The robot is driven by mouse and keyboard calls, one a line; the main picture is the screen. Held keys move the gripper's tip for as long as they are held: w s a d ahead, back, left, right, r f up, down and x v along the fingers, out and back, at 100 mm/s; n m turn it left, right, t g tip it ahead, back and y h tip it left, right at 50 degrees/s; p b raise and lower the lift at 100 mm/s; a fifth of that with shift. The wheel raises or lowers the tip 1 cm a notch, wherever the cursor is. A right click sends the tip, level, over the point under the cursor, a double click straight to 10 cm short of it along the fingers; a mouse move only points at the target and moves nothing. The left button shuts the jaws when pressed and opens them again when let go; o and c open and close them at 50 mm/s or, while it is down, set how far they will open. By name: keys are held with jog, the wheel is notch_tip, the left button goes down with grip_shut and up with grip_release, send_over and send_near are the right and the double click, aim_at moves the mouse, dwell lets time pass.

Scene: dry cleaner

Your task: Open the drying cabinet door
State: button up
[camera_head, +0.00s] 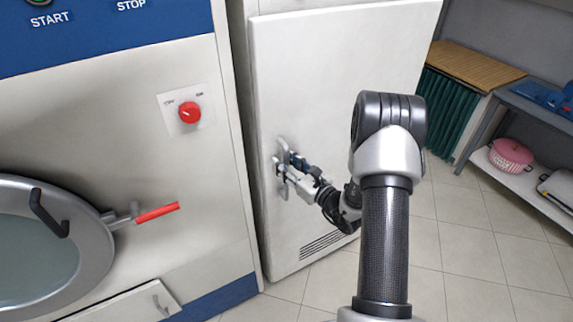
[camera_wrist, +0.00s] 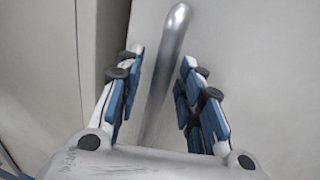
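The drying cabinet door (camera_head: 340,100) is a tall, plain white panel in the middle of the head view, with a vent grille low down. Its metal bar handle (camera_wrist: 174,40) is on the door's left side. My gripper (camera_head: 285,168) is at that handle in the head view. In the wrist view my gripper (camera_wrist: 160,66) is open, with one blue-padded finger on each side of the bar. Gaps show between bar and pads. The lower end of the bar is partly hidden by the gripper body. I cannot tell whether the door is slightly ajar.
A washing machine (camera_head: 110,120) with a red knob (camera_head: 190,112), round door and red-handled lever (camera_head: 157,213) stands close on the left. A shelf (camera_head: 540,185) with a pink basket (camera_head: 511,155) stands at the right. Tiled floor (camera_head: 470,240) is clear between cabinet and shelf.

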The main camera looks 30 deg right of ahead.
jog(key=shift+c, duration=0.5)
grip_shut()
